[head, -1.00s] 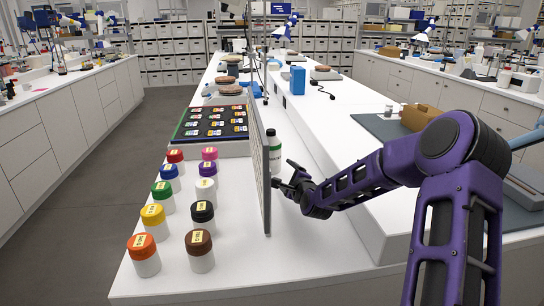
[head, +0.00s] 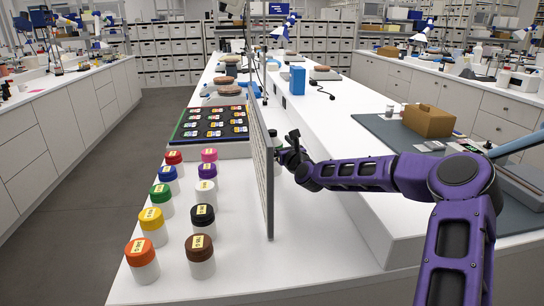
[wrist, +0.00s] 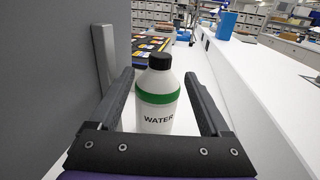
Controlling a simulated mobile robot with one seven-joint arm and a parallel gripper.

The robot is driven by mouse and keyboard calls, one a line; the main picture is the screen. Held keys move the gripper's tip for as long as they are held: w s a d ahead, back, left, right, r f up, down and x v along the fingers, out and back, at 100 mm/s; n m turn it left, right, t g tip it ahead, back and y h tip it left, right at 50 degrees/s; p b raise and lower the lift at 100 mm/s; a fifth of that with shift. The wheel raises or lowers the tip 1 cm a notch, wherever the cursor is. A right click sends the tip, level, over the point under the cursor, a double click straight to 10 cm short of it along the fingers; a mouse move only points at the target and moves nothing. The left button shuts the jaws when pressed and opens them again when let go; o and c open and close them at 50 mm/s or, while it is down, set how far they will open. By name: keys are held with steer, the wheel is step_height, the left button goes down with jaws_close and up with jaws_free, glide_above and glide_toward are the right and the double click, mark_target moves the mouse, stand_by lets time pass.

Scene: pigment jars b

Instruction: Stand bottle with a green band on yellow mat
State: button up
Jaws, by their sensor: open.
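The bottle with a green band (wrist: 157,98) is white with a black cap and the word WATER. It stands upright on the white bench in the wrist view. My gripper (wrist: 159,76) is open, with one finger on each side of the bottle and visible gaps between. In the head view my gripper (head: 288,152) is just right of an upright panel and hides most of the bottle. I see no yellow mat in either view.
The thin upright panel (head: 261,165) stands close left of my gripper. Left of it are several pigment jars with coloured lids (head: 201,255) and a dark tray of labelled samples (head: 213,125). A raised white ledge (head: 345,165) runs along the right.

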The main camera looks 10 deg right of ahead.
steer(key=shift+w+a+r, duration=0.1)
steer(key=shift+w+a, duration=0.2)
steer(key=shift+w, duration=1.15)
steer(key=shift+w+a+r, duration=0.1)
steer(key=shift+w+a, duration=0.2)
steer(key=shift+w, duration=1.1)
steer(key=shift+w+a, duration=0.3)
steer(key=shift+w, duration=1.15)
steer(key=shift+c, duration=0.2)
jaws_close()
